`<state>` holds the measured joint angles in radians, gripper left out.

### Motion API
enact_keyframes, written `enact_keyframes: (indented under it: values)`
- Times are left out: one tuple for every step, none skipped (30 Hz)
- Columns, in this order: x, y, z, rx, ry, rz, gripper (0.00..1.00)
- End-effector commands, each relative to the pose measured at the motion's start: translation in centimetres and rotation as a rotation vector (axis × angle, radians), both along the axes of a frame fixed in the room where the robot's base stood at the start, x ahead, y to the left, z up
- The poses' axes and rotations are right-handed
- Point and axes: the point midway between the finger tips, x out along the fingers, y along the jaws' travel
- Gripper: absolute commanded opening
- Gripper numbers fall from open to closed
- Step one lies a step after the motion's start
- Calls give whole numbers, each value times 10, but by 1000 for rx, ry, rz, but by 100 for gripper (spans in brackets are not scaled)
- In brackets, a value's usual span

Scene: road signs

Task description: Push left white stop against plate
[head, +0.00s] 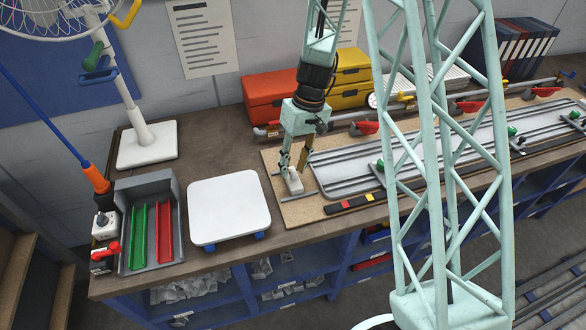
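The metal sign plate (350,168) lies flat on a tan board, partly hidden behind my light green lattice column. A small white stop (294,186) sits on the board just left of the plate's left end, on a thin rod. My gripper (295,168) points down directly over this white stop, with a finger on either side and a visible gap between them. The fingertips are close to or at the stop; I cannot tell whether they touch it. I also cannot tell whether a narrow gap remains between stop and plate.
Green-knobbed clamps (513,131) stand along the plate's right part, and red-handled clamps (364,128) along the back rail. A white square platform (229,208) and a grey tray (151,263) with green and red strips are to the left. Orange and yellow boxes stand behind.

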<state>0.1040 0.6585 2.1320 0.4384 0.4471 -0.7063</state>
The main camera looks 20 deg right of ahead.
Motion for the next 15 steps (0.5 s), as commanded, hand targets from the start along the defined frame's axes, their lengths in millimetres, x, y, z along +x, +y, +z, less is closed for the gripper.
enact_keyframes:
  values:
    - [0, 1, -3, 0, 0, 0, 30]
    - [0, 1, -4, 0, 0, -1, 30]
    - [0, 1, -5, -1, 0, -1, 30]
    - [0, 1, -6, -1, -1, -1, 30]
    - [0, 1, -6, -1, -1, -1, 30]
    - [0, 1, -7, -1, -1, -1, 30]
    - [0, 1, -7, -1, -1, -1, 30]
    - [0, 1, -7, -1, -1, -1, 30]
    - [0, 1, -8, -1, -1, -1, 30]
    - [0, 1, -8, -1, -1, -1, 30]
    - [0, 1, -8, -1, -1, -1, 30]
    - [0, 1, -8, -1, -1, -1, 30]
    - [0, 1, -8, -1, -1, -1, 30]
    - [0, 1, -8, -1, -1, -1, 30]
    - [0, 1, -7, -1, -1, -1, 30]
